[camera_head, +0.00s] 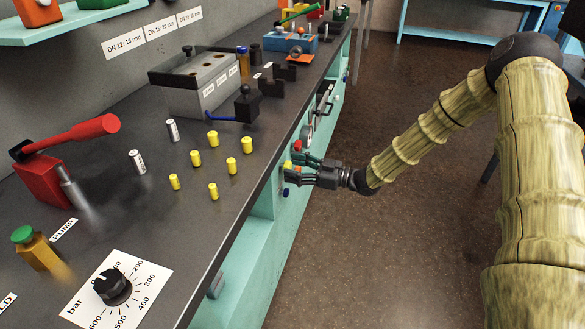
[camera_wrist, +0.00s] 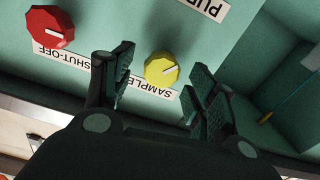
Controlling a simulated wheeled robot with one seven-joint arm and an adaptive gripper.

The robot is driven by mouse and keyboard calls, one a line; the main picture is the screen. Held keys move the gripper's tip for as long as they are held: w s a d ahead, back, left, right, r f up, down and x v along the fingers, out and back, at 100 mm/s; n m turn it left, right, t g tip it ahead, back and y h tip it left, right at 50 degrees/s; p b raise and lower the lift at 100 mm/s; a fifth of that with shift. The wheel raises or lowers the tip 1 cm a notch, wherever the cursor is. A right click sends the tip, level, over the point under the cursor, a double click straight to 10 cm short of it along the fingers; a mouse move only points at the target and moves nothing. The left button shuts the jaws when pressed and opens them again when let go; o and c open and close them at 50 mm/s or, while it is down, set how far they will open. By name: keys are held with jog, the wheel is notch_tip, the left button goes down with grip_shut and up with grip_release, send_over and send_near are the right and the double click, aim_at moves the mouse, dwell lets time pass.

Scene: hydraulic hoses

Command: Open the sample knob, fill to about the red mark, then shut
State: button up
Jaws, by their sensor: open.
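The yellow sample knob (camera_wrist: 160,68) is on the teal front panel, above the SAMPLE label in the wrist view. Its white pointer line slants toward the upper right in that picture. It is small and partly hidden by the fingers in the head view (camera_head: 287,165). My gripper (camera_wrist: 163,84) is open, with one finger on either side of the knob and gaps visible between. In the head view, my gripper (camera_head: 296,167) reaches the panel from the right. I cannot make out a sample container or a red mark.
A red shut-off knob (camera_wrist: 50,27) sits left of the yellow one. A round gauge (camera_head: 306,134) is further along the panel. The dark bench top (camera_head: 225,215) overhangs nearby and carries several yellow cylinders. The floor (camera_head: 370,245) right of the bench is clear.

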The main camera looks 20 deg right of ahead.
jog(key=shift+w+a, duration=0.25)
jog(key=shift+a, duration=0.2)
jog(key=c, duration=1)
jog(key=shift+c, duration=0.2)
jog(key=shift+n, duration=0.3)
jog(key=n+b, duration=0.1)
jog(key=n, duration=0.2)
jog(key=shift+b, duration=0.35)
jog(key=shift+n+b, duration=0.65)
jog(key=shift+n, duration=1.35)
